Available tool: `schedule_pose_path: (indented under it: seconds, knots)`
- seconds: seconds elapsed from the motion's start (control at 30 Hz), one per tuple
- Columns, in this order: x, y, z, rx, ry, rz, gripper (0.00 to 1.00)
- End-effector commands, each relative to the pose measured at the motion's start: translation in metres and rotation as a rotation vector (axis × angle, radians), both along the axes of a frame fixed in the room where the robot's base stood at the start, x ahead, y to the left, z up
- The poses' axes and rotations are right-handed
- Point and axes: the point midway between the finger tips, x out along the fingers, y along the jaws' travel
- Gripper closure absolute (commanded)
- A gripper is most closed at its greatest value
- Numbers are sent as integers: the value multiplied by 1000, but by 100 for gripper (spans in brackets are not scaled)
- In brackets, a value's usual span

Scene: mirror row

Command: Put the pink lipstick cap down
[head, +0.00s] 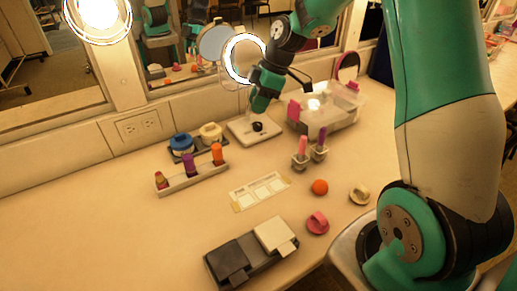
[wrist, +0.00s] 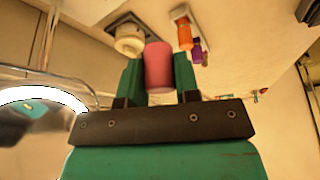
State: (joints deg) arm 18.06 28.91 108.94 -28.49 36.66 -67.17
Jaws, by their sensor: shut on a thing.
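The pink lipstick cap (wrist: 158,68) is a plain pink cylinder, seen in the wrist view. My gripper (wrist: 157,82) is shut on it, one green finger on each side. In the head view my gripper (head: 260,104) is near the back of the counter, above a small white tray (head: 240,131) with a black round piece (head: 258,127) on it. The cap cannot be made out in the head view.
A rack (head: 192,181) with several coloured tubes and a blue jar (head: 181,142) beside a cream jar (head: 211,131) stand left. A clear organizer (head: 327,119) and a ring light (head: 230,62) are close to my gripper. A marked card (head: 260,190) lies mid-counter. The front left is clear.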

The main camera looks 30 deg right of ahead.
Motion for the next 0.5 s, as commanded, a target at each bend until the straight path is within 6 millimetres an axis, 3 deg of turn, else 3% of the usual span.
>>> schedule_pose_path:
  seconds: [0.1,0.3,0.5]
  knots:
    - [-1,1,-37,2,8,0,92]
    - [-1,2,-87,1,6,0,92]
    - [0,1,-110,-1,2,-1,92]
